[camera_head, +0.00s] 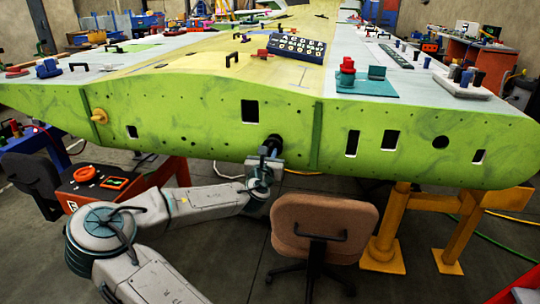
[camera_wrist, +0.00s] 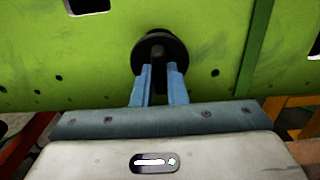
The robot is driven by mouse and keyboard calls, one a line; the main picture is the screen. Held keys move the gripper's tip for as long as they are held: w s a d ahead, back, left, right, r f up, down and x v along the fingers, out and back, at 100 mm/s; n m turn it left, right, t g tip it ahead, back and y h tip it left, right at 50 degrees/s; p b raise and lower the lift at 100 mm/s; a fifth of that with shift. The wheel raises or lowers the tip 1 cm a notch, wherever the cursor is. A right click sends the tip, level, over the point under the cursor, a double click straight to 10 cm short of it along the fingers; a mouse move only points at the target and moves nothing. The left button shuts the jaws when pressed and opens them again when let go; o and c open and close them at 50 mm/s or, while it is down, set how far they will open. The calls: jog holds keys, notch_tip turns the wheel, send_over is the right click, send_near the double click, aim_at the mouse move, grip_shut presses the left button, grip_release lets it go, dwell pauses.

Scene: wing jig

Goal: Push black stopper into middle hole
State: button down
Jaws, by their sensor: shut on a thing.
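The black stopper (camera_head: 276,140) is at the lower edge of the green wing face (camera_head: 215,130), near its middle. In the wrist view the stopper (camera_wrist: 160,42) shows as a round black disc against the green face, with a dark stem towards me. My gripper (camera_head: 269,152) is shut on this stem, and its two blue fingers (camera_wrist: 160,78) stand on either side of it. The disc hides whatever hole lies behind it. I cannot tell how deep the stopper sits.
A dark round hole (camera_head: 440,142) and several rectangular openings are elsewhere on the green face. A yellow knob (camera_head: 99,116) sticks out at the left. A brown chair (camera_head: 322,222) stands below, right of my arm. A red and black box (camera_head: 100,185) is at the left.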

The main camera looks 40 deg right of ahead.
jog(key=shift+w+d, duration=0.1)
jog(key=shift+d, duration=0.05)
dwell(0.3)
jog(key=shift+x, duration=2.05)
jog(key=c, duration=1.4)
grip_release()
jog(key=shift+o, duration=0.2)
jog(key=v, duration=1.4)
jog(key=shift+d, duration=0.1)
